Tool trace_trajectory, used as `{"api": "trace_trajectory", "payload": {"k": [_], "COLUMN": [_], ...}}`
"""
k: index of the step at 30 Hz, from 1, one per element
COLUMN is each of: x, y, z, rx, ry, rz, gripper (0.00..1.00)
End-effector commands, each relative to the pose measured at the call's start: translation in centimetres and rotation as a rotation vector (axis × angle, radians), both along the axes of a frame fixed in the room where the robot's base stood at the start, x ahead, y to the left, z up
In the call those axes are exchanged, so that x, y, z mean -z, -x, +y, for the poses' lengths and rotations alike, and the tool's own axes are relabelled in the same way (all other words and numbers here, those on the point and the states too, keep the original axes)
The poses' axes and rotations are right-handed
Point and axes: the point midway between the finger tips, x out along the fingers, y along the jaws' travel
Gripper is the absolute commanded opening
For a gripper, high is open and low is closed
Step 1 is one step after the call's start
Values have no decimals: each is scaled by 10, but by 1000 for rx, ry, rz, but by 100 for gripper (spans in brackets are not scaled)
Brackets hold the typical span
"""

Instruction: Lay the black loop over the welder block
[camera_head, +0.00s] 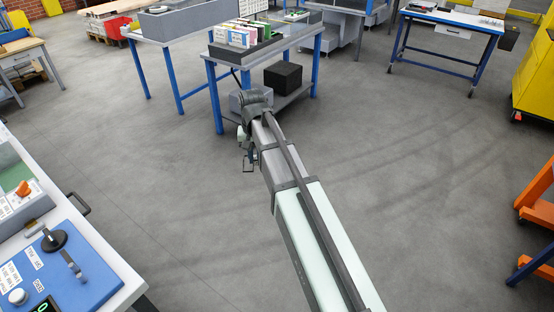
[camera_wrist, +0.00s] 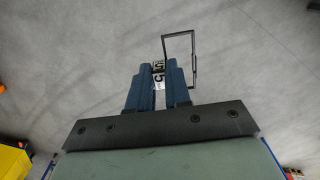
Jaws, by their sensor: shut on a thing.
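My gripper (camera_wrist: 158,66) is shut on a black and white lettered tag (camera_wrist: 158,76) between its two blue fingers. A thin black rectangular loop (camera_wrist: 195,58) stands out beyond the fingertips to the right and seems joined to the tag. In the head view the loop (camera_head: 250,170) hangs small and dark below my gripper (camera_head: 248,152), over open floor. I cannot tell which thing is the welder block; no block is near the gripper in the wrist view.
A blue-legged table (camera_head: 216,95) ahead carries a rack of labelled packs (camera_head: 240,37). A black box (camera_head: 283,75) sits on its lower shelf. A bench with a blue panel (camera_head: 72,270) and a black handle stands at left. Orange frames (camera_head: 535,205) stand at right. The middle floor is clear.

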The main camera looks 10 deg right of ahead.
Motion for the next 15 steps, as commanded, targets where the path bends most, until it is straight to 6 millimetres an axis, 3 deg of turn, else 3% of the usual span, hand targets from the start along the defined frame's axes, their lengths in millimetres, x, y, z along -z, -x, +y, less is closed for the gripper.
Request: {"api": "trace_trajectory", "payload": {"k": [1, 6, 15], "x": [-3, -8, -19], "y": [-7, -16, -18], "z": [20, 79, 189], "rx": [11, 73, 183], "ry": [0, 0, 0], "rz": [0, 0, 0], "gripper": [0, 0, 0]}}
